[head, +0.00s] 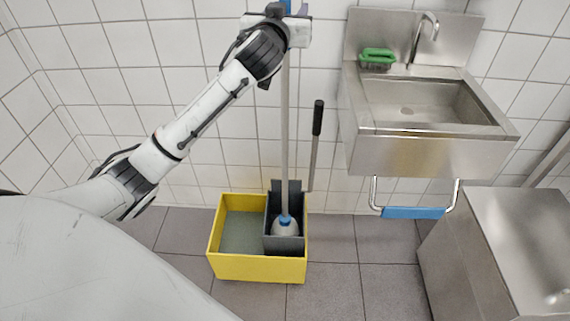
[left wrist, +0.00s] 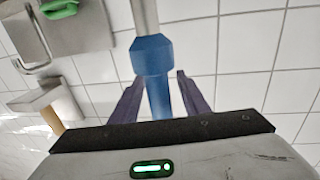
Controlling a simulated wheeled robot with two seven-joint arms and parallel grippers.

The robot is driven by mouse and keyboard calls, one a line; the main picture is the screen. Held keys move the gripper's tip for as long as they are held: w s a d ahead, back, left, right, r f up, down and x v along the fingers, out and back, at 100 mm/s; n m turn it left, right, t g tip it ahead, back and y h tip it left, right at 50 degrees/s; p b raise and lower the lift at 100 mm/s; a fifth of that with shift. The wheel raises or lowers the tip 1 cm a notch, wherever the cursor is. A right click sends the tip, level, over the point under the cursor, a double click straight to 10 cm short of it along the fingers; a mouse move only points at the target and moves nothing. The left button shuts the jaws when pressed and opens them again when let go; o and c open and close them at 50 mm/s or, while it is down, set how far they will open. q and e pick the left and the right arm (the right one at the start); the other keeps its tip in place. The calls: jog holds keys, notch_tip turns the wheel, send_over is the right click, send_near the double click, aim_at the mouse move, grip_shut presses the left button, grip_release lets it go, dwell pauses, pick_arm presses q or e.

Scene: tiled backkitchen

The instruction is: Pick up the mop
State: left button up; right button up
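The mop (head: 285,130) stands upright in the dark grey wringer (head: 285,243) of a yellow bucket (head: 256,268) on the floor. It has a long grey pole, a blue grip at the top and a pale head with a blue collar. My left gripper (head: 291,10) is at the mop's top end, at the upper edge of the head view. In the left wrist view, the blue grip of the mop (left wrist: 155,60) lies between the two dark fingers of my left gripper (left wrist: 160,82). Narrow gaps show on both sides, so the fingers are open around it. My right gripper is out of view.
A black-topped lever (head: 317,120) rises from the wringer, right of the mop. A steel sink (head: 425,150) with a green brush (head: 377,58) hangs on the tiled wall. A steel unit (head: 510,250) stands at lower right. Floor beside the bucket is clear.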

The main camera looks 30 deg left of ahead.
pick_arm(q)
grip_shut()
jog(key=shift+r, duration=0.2)
jog(key=shift+r, duration=0.1)
